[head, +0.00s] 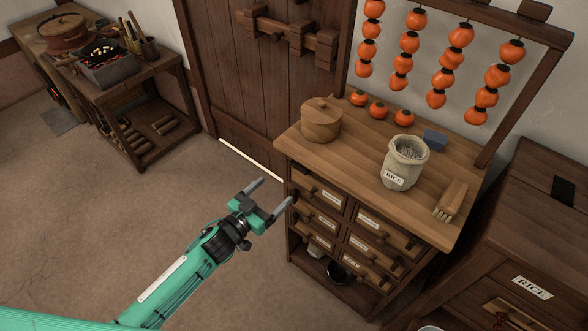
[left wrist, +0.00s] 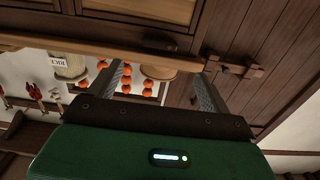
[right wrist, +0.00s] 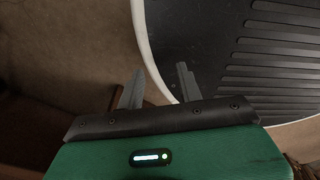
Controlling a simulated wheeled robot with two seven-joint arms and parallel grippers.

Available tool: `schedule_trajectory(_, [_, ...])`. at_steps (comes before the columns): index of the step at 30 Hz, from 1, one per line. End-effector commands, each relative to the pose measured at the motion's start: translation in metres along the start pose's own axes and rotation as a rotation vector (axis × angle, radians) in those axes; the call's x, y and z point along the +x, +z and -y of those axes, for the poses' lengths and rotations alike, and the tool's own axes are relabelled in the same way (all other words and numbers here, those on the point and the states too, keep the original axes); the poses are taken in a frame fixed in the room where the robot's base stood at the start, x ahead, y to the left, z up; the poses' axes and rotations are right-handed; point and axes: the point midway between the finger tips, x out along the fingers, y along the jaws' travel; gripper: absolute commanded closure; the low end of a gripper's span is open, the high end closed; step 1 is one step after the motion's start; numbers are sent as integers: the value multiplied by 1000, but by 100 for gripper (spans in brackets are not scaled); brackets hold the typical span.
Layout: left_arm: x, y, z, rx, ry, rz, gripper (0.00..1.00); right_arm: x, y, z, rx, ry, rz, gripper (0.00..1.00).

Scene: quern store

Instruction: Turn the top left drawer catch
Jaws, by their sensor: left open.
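The small drawer cabinet (head: 292,240) stands right of centre in the head view. Its top left drawer (head: 331,197) has a pale label, with a small dark wooden catch (head: 310,193) at its left part. My left gripper (head: 269,194) is open and empty, just left of the cabinet front; its right finger is near the cabinet's left edge and apart from the catch. In the left wrist view the open fingers (left wrist: 161,82) show below an upside-down view of the cabinet; I cannot make out the catch there. My right gripper (right wrist: 159,85) shows only in its wrist view, fingers apart and empty.
On the cabinet top stand a round lidded wooden box (head: 321,121), a rice sack (head: 404,165) and a brush (head: 451,199). A dark rice chest (head: 530,220) stands close on the right. The floor (head: 120,225) left of the cabinet is clear. A ribbed black surface (right wrist: 240,55) is near my right gripper.

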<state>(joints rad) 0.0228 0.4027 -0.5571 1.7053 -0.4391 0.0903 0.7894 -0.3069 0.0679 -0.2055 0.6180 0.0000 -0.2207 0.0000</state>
Motion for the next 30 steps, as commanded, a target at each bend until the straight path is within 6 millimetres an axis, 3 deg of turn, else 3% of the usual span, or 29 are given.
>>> schedule_trajectory(9, [67, -2, 0, -1, -1, -1, 18, -11, -5, -13, 1, 14, -5, 64])
schedule_trajectory(15, [92, -1, 0, -1, -2, 0, 18, -13, -5, -18, 2, 19, -6, 64])
schedule_trajectory(28, [100, 0, 0, -1, -1, 1, 18, -14, -6, -16, 0, 17, -7, 64])
schedule_trajectory(30, [100, 0, 0, -1, -1, 1, 32, -14, -6, -15, 0, 16, -7, 64])
